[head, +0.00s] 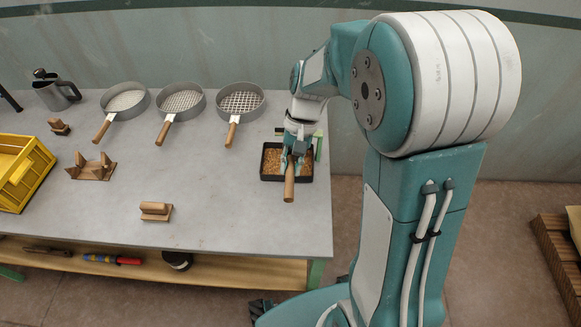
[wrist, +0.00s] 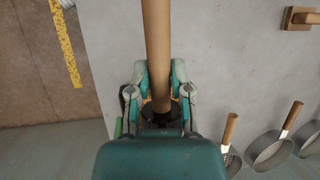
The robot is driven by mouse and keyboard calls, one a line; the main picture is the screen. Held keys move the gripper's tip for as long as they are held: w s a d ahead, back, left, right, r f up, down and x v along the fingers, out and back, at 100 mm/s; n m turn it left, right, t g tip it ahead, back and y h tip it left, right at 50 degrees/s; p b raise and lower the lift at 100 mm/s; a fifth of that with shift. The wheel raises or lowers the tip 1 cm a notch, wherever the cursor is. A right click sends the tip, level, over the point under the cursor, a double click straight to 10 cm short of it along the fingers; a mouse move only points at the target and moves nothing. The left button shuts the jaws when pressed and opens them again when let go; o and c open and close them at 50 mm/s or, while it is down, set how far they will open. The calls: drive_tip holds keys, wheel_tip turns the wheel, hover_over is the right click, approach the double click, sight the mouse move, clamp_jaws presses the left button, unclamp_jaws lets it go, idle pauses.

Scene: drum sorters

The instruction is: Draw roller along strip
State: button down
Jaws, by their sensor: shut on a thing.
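My gripper (head: 292,158) is shut on a brown wooden handle (head: 289,187) above a black tray (head: 264,178) of brown grains at the table's right end. In the wrist view, my gripper (wrist: 160,95) closes around the same handle (wrist: 157,45), which runs to the top edge. The far end of the held tool is hidden by my gripper, so I cannot tell whether it is a roller. I cannot make out a roller's strip on the table. A yellow speckled strip (wrist: 65,40) shows over the brown floor in the wrist view.
Three round sieves (head: 125,101) (head: 181,100) (head: 241,99) with wooden handles stand along the table's back. A metal jug (head: 57,95), a yellow crate (head: 38,165) and wooden blocks (head: 92,171) (head: 156,210) are at the left and front. The grey tabletop's (head: 225,195) middle is clear.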

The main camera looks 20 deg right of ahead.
drive_tip(key=shift+r, duration=2.8)
